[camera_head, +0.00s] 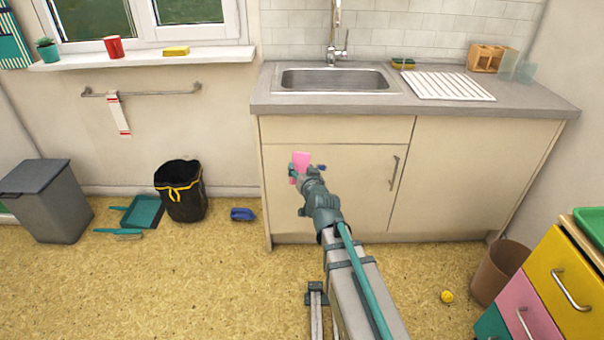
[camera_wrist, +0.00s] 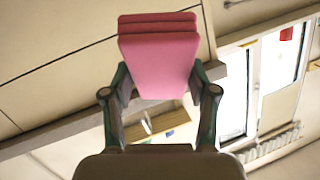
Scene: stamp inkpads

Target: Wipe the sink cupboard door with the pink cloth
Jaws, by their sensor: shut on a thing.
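The pink cloth (camera_head: 302,160) is held in my gripper (camera_head: 299,177) in front of the upper left part of the sink cupboard door (camera_head: 340,208). In the wrist view the folded pink cloth (camera_wrist: 160,65) sits between the two fingers of my gripper (camera_wrist: 160,78), which are shut on it. The cream door has a vertical metal handle (camera_head: 393,173) near its right edge, and it looks closed. I cannot tell whether the cloth touches the door. My arm hides part of the door's lower middle.
The worktop (camera_head: 420,108) with the sink (camera_head: 335,80) overhangs above the door. A black bin (camera_head: 183,195) and a blue item (camera_head: 242,214) are on the floor to the left. A brown bin (camera_head: 499,270) and coloured drawers (camera_head: 560,285) stand at the right.

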